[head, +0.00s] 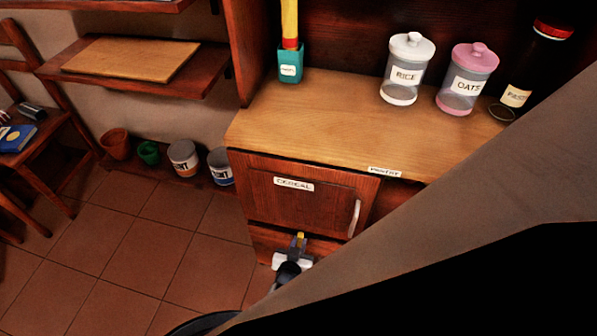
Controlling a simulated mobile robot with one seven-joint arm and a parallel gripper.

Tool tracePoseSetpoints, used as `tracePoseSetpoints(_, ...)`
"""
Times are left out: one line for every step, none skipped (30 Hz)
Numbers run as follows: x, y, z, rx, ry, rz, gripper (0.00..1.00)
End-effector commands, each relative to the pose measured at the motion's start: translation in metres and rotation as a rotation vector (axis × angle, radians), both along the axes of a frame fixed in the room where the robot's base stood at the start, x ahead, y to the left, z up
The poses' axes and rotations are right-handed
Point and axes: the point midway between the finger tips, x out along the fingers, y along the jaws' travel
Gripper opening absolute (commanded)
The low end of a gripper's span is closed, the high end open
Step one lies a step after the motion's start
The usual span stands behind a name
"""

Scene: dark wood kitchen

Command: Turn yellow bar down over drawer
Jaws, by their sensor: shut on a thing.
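A small piece of the yellow bar (300,235) shows at the tips of my gripper (299,241), low on the front of the wooden cabinet. My gripper is shut on it. The fingers hide most of the bar, so I cannot tell its full length or its angle. Just above is a wooden front labelled CEREAL (322,205), closed, with a pale upright handle (354,218) at its right. A narrow wooden front (264,243) lies below it, beside my gripper; I cannot tell whether this is the drawer.
The counter (300,115) holds a rice jar (402,90), an oats jar (461,95), a dark bottle (530,75) and a teal holder (290,68). Paint cans (184,158) and pots stand left. Tiled floor (130,245) is clear. My arm blocks the lower right.

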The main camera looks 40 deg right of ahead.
Motion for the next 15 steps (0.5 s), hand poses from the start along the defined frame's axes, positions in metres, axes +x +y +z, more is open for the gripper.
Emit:
tracePoseSetpoints(0.0000,0.0000,-0.0001,0.002,-0.003,-0.002,0.00)
tracePoseSetpoints(-0.0001,0.0001,-0.0001,0.003,-0.003,-0.002,0.00)
tracePoseSetpoints(-0.0001,0.0001,-0.0001,0.003,-0.003,-0.002,0.00)
tracePoseSetpoints(-0.0001,0.0001,-0.0001,0.003,-0.003,-0.002,0.00)
tracePoseSetpoints(-0.0002,0.0001,-0.0001,0.003,-0.003,-0.002,0.00)
tracePoseSetpoints(-0.0001,0.0002,-0.0002,0.003,-0.003,-0.002,0.00)
tracePoseSetpoints(-0.0001,0.0002,-0.0002,0.003,-0.003,-0.002,0.00)
tracePoseSetpoints(-0.0001,0.0002,-0.0002,0.003,-0.003,-0.002,0.00)
tracePoseSetpoints(-0.0001,0.0002,-0.0002,0.004,-0.003,-0.002,0.00)
tracePoseSetpoints(-0.0001,0.0002,-0.0002,0.004,-0.003,-0.002,0.20)
tracePoseSetpoints(-0.0001,0.0002,-0.0002,0.004,-0.003,-0.002,0.24)
tracePoseSetpoints(-0.0001,0.0002,-0.0002,0.003,-0.002,-0.002,0.29)
tracePoseSetpoints(-0.0001,0.0002,-0.0002,0.003,-0.002,-0.002,0.33)
tracePoseSetpoints(-0.0001,0.0002,-0.0002,0.003,-0.002,-0.002,0.37)
tracePoseSetpoints(-0.0001,0.0002,-0.0002,0.003,-0.002,-0.002,0.38)
